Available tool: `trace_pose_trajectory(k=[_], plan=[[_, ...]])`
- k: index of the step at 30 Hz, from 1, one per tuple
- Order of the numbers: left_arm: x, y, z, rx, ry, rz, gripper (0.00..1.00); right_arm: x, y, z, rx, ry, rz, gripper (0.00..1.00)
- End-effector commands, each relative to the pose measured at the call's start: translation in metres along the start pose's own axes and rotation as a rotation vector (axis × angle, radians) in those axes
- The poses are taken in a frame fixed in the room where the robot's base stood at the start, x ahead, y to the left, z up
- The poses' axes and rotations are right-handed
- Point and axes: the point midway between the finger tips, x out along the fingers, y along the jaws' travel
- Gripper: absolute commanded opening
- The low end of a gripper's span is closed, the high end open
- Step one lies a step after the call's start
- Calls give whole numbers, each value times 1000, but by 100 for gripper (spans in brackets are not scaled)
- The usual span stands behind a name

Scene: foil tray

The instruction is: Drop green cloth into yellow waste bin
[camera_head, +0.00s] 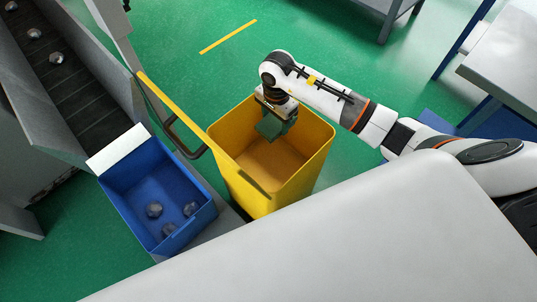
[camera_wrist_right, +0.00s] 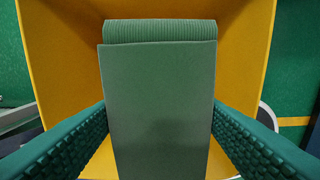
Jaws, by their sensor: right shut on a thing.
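The yellow waste bin (camera_head: 318,165) stands upright on the floor in the middle of the head view, its top open. My right gripper (camera_head: 272,108) hangs over the bin's opening near its back rim, pointing down. It is shut on the green cloth (camera_head: 271,128), which hangs below the fingers within the bin's mouth. In the right wrist view the cloth (camera_wrist_right: 158,110) is a flat green piece with a ribbed far end, between the two textured fingers. The yellow bin walls (camera_wrist_right: 60,55) surround it there. My left gripper is not in view.
A blue bin (camera_head: 128,196) with several grey lumps stands left of the yellow bin. A conveyor (camera_head: 75,90) with more lumps is at the upper left. A yellow bar (camera_head: 172,108) rises by the bin's left side. A grey table (camera_head: 508,55) stands at the upper right.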

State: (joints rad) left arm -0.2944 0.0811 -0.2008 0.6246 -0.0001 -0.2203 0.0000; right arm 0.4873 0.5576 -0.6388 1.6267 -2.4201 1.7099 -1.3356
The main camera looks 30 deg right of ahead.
Motion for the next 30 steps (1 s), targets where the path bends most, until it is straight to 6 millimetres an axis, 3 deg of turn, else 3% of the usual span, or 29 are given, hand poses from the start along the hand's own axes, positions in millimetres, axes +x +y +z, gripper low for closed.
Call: trace_pose_trajectory(k=[6,7,11,22,30], plan=[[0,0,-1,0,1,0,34,0,0,0,0,0,0,38],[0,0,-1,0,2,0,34,0,0,0,0,0,0,66],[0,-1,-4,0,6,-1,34,0,0,0,0,0,0,86],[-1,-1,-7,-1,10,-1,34,-7,1,1,-1,-1,2,86],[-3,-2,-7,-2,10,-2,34,-58,2,1,-2,-3,6,86]])
